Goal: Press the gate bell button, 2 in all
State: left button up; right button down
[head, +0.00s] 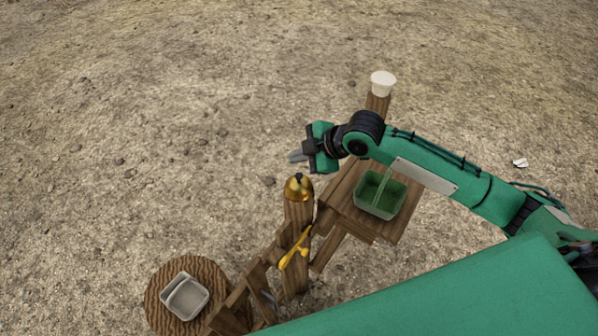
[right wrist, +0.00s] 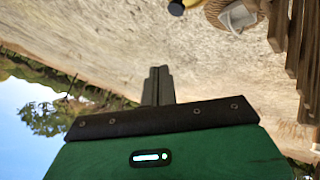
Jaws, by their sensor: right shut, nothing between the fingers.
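The gate bell (head: 298,189), a brass dome with a dark button (head: 298,175) on top, sits on a wooden post. My right gripper (head: 296,157) is shut and empty, just beyond the bell in the head view and apart from it in the picture. Its closed fingers (right wrist: 158,86) point up the right wrist view. A dark and yellow thing at that view's top edge (right wrist: 177,7) looks like part of the bell, mostly cut off. My left gripper is not in view.
A wooden gate rail with a yellow tool (head: 295,248) runs below the bell. A green bin (head: 381,195) stands on a wooden shelf to the right. A white cup-shaped thing (head: 383,82) tops another post. A grey tray (head: 185,297) lies on a stump. Left ground is clear.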

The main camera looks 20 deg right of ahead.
jog(key=r, duration=0.1)
jog(key=d+r+n, duration=0.1)
jog(key=w+r, duration=0.1)
jog(key=shift+d+r, duration=0.2)
jog(key=shift+r, duration=0.1)
jog(key=b, duration=0.7)
send_over(299, 178)
jog(key=d, duration=0.1)
notch_tip(299, 178, down, 8)
jog(key=shift+w+d, duration=0.1)
jog(key=shift+f, duration=0.45)
jog(key=shift+f, duration=0.1)
dwell(1.3)
jog(key=shift+f, duration=0.3)
